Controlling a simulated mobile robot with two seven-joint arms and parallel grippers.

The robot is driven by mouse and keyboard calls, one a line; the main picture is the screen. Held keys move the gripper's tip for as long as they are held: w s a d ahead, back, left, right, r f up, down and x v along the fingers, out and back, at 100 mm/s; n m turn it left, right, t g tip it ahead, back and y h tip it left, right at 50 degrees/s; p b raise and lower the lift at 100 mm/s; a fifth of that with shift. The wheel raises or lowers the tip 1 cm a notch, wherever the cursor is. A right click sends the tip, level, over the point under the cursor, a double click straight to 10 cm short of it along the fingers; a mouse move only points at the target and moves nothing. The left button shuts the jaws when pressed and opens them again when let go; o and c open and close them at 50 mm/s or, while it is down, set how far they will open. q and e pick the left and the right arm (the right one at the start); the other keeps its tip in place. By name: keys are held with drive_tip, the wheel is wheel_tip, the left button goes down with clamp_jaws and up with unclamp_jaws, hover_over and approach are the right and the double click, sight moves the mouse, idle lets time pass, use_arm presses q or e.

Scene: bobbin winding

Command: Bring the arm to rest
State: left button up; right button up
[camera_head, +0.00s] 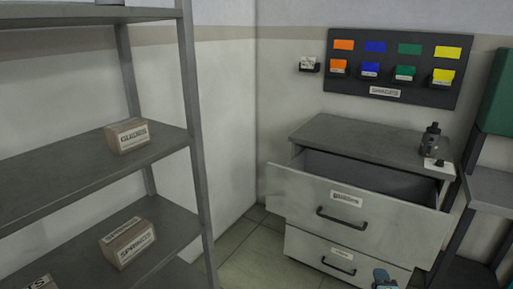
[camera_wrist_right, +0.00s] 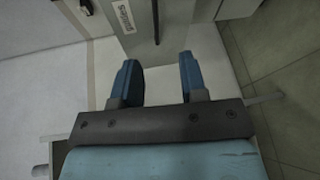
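My right gripper (camera_head: 384,279) shows only as a small blue piece at the bottom edge of the head view, in front of the lower drawer. In the right wrist view its two blue fingers (camera_wrist_right: 158,72) stand apart with nothing between them. A grey drawer front with a label and dark handle (camera_wrist_right: 136,22) lies beyond the fingertips, apart from them as far as I can tell. My left gripper is in neither view.
The cabinet's upper drawer (camera_head: 355,217) is pulled open; the lower drawer (camera_head: 335,262) looks shut. A dark device (camera_head: 430,138) stands on the cabinet top (camera_head: 370,143). A shelf rack (camera_head: 190,120) with labelled boxes stands left. A board with coloured cards (camera_head: 392,68) hangs behind. Floor (camera_head: 250,255) shows between.

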drive_tip(key=d+r+n, duration=0.2)
drive_tip(key=d+r, duration=0.1)
drive_tip(key=d, duration=0.7)
drive_tip(key=s+a+f+m+g+y, duration=0.25)
drive_tip(key=s+a+m, duration=0.2)
drive_tip(key=s, duration=0.55)
drive_tip(key=s+a+f+m+g+y, duration=0.25)
drive_tip(key=s+a, duration=0.35)
drive_tip(key=s, duration=0.3)
drive_tip(key=s+a+f+m+g+y, duration=0.15)
drive_tip(key=s+a+f+m, duration=0.3)
drive_tip(key=s, duration=0.55)
drive_tip(key=w+a+r+m+t, duration=0.2)
drive_tip(key=w+a+m, duration=0.15)
drive_tip(key=a, duration=0.75)
use_arm(q)
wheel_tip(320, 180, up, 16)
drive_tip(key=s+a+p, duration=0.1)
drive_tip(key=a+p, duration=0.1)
drive_tip(key=p, duration=2.2)
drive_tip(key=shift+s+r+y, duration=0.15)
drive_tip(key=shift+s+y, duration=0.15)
use_arm(e)
wheel_tip(320, 180, up, 17)
drive_tip(key=s+d, duration=0.1)
drive_tip(key=s, duration=0.1)
drive_tip(key=shift+d+m, duration=0.2)
drive_tip(key=shift+m, duration=0.2)
